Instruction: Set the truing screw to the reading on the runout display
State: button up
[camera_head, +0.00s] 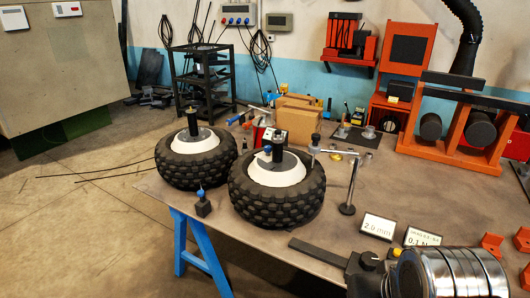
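A white display card (378,226) reading about "2.9 mm" stands on the bench at right; its small text is blurred. Beside it is a second card (422,238) with partly hidden text, apparently "0.1 N". A wheel with a black knobbly tyre (277,208) and white hub lies flat on the bench, with a black post at its centre. A small blue-topped black block (203,205) sits at the front edge; I cannot tell whether it is the truing screw. My gripper (320,253) appears as a dark bar at the lower middle, apart from the wheel; its opening cannot be made out.
A second tyred wheel (196,165) lies to the left. A metal stand (347,209) with a horizontal arm reaches over the nearer wheel's right side. Cardboard boxes (299,124) and an orange rack (408,144) stand behind. A blue trestle leg (202,245) supports the bench (270,250).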

aim_at(267, 149)
jog(key=k, duration=0.75)
jog(key=u, duration=0.35)
jog(key=i, duration=0.8)
jog(key=u, duration=0.85)
jog(key=i, duration=0.75)
jog(key=u, duration=0.5)
jog(key=i, duration=1.3)
jog(key=u, duration=0.05)
